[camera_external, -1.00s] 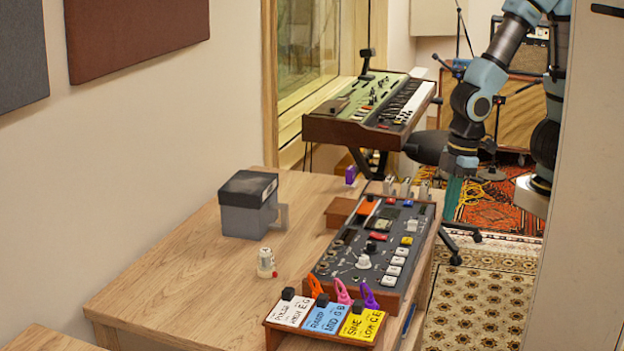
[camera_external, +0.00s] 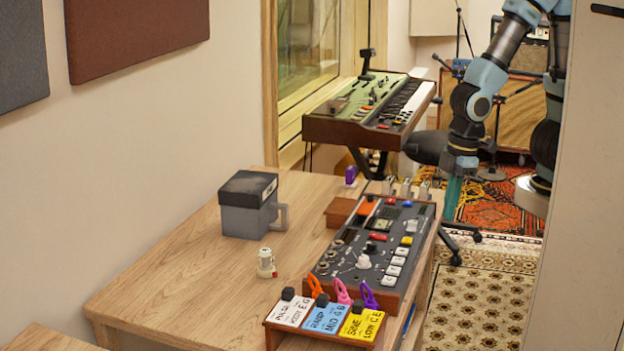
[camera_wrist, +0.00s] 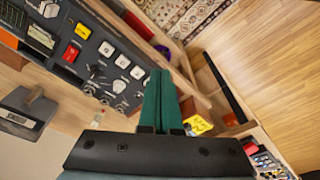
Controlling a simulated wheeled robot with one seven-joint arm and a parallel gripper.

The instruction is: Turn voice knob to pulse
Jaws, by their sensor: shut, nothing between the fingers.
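The dark synth panel (camera_external: 370,245) lies on the wooden table. A large pale knob (camera_external: 363,261) stands out near its middle front, with white square keys (camera_external: 397,261) to its right. Its label and setting are too small to read. In the wrist view the panel (camera_wrist: 75,55) is at upper left, with small knobs (camera_wrist: 118,86) near the white keys. My gripper (camera_external: 450,215) has teal fingers pointing down, right of the panel's far end and apart from it. In the wrist view my gripper (camera_wrist: 158,75) is shut and empty.
Cards marked Pulse (camera_external: 291,309), Ramp (camera_external: 326,318) and Sine (camera_external: 362,324) sit on a wooden stand before the panel. Colored clips (camera_external: 342,291) stand behind them. A grey box (camera_external: 248,205) and small white object (camera_external: 265,262) are left. A keyboard (camera_external: 370,110) stands behind.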

